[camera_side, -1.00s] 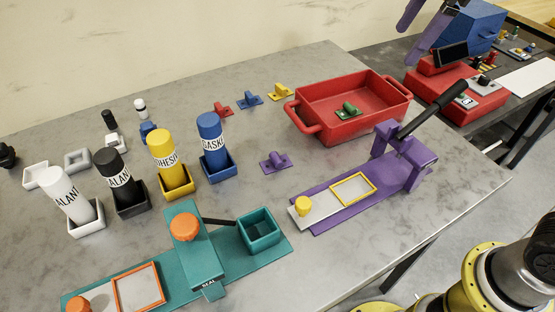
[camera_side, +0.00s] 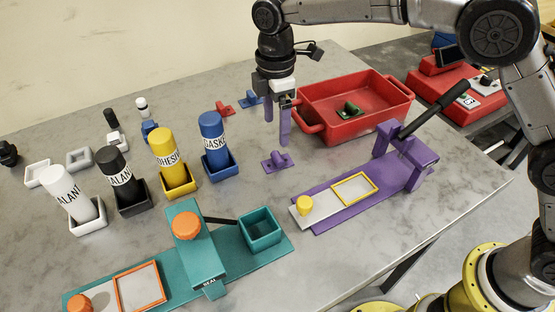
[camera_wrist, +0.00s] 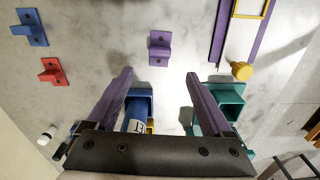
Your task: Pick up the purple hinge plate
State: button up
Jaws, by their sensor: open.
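The purple hinge plate (camera_side: 277,161) lies flat on the grey table in the side view, between the blue bottle and the purple press. It also shows in the wrist view (camera_wrist: 160,48), top centre, beyond the fingertips and midway between them. My gripper (camera_side: 276,138) has two purple fingers pointing down, above the table near the hinge plate. In the wrist view my gripper (camera_wrist: 160,78) is open, with nothing between its fingertips. It does not touch the hinge plate.
Red (camera_side: 224,110) and blue (camera_side: 250,98) hinge plates lie behind. The blue bottle (camera_side: 212,135) stands left; the purple press (camera_side: 420,160) is right. The table around the purple plate is clear.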

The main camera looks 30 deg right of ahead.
aim_at(278, 156)
jog(key=f, duration=0.9)
jog(key=shift+d+f, duration=0.2)
jog(key=shift+f, duration=0.1)
jog(key=shift+c, duration=0.3)
grip_shut()
